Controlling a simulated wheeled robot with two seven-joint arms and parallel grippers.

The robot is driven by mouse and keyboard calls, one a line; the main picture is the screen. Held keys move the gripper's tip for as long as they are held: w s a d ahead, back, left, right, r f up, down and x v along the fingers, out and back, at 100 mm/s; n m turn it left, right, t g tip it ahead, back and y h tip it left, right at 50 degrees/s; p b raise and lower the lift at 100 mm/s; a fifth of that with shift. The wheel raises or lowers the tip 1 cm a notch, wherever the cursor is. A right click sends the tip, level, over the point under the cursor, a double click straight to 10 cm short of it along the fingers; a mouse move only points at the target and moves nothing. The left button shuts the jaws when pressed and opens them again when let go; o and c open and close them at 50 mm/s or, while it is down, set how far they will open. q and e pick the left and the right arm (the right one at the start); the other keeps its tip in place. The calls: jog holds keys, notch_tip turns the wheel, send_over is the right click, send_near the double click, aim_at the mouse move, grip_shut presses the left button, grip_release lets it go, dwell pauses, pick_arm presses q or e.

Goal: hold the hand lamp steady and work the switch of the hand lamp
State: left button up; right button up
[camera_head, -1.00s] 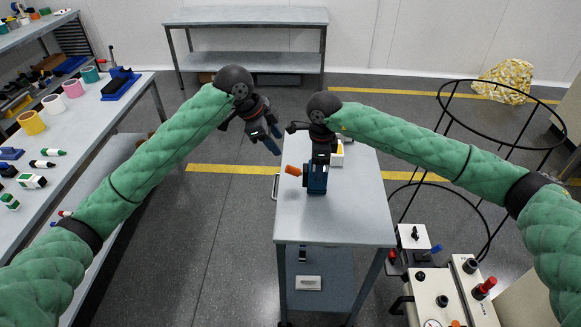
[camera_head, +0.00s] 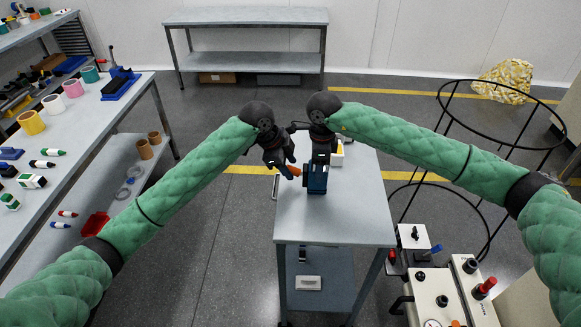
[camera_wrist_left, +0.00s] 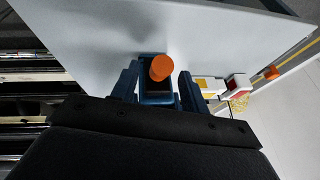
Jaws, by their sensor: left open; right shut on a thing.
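The hand lamp (camera_head: 316,183) is a dark blue block standing on the grey table, with an orange knob (camera_head: 294,171) on its left side, which I take to be the switch. My right gripper (camera_head: 321,161) is shut on the lamp's upper part from above. My left gripper (camera_head: 283,170) is open at the lamp's left side, by the knob. In the left wrist view the round orange knob (camera_wrist_left: 161,68) shows between the two spread blue fingers (camera_wrist_left: 157,82), with a gap on each side. The lamp's far side is hidden.
The table (camera_head: 335,225) is clear in front of the lamp. A white box with yellow (camera_head: 338,157) stands behind my right gripper. A long bench (camera_head: 98,115) with tapes and markers is at left. A control box with knobs (camera_head: 445,295) stands at lower right.

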pick_arm(q)
jog(key=shift+w+d+f, duration=0.1)
jog(key=shift+d+f, duration=0.2)
jog(key=shift+f, duration=0.3)
pick_arm(e)
jog(key=shift+f, duration=0.2)
pick_arm(q)
grip_shut()
jog(key=shift+a+f, duration=0.1)
jog(key=shift+f, duration=0.05)
jog(key=f+h, duration=0.1)
jog(key=h, duration=0.1)
jog(key=f+h, duration=0.1)
jog(key=h, duration=0.1)
jog(key=shift+a, duration=0.4)
notch_tip(320, 180, down, 2)
jog(key=h, duration=0.5)
jog(key=shift+f+n+h, duration=0.1)
jog(key=shift+n+h, duration=0.2)
jog(key=shift+n, duration=0.1)
